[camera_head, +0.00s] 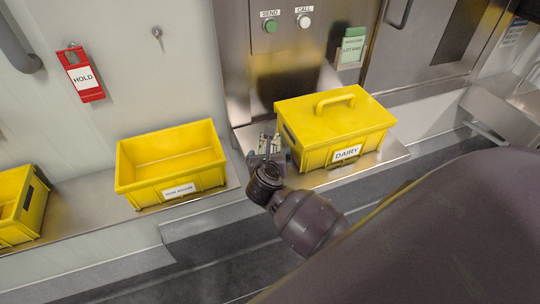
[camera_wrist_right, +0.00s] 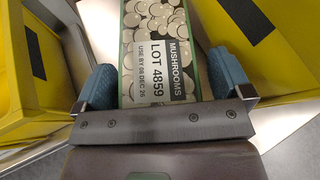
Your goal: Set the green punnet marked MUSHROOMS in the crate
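The green-edged MUSHROOMS punnet (camera_wrist_right: 158,45) lies between the fingers of my right gripper (camera_wrist_right: 164,80) in the right wrist view. Its label reads LOT 4859. The blue finger pads stand on either side of it, with narrow gaps, so the gripper looks open. In the head view my right gripper (camera_head: 268,150) hides most of the punnet, between two yellow crates. The left one (camera_head: 180,188) is open-topped and empty, with a small label that seems to read RUN AGAIN. The right one (camera_head: 318,125) is marked DAIRY and has a handled lid on. My left gripper is not in view.
Another yellow crate (camera_head: 18,212) stands at the far left, cut off by the frame. A red HOLD tag (camera_head: 82,74) hangs on the wall. SEND (camera_head: 270,26) and CALL (camera_head: 304,21) buttons sit above the DAIRY crate. Yellow walls flank my right gripper closely.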

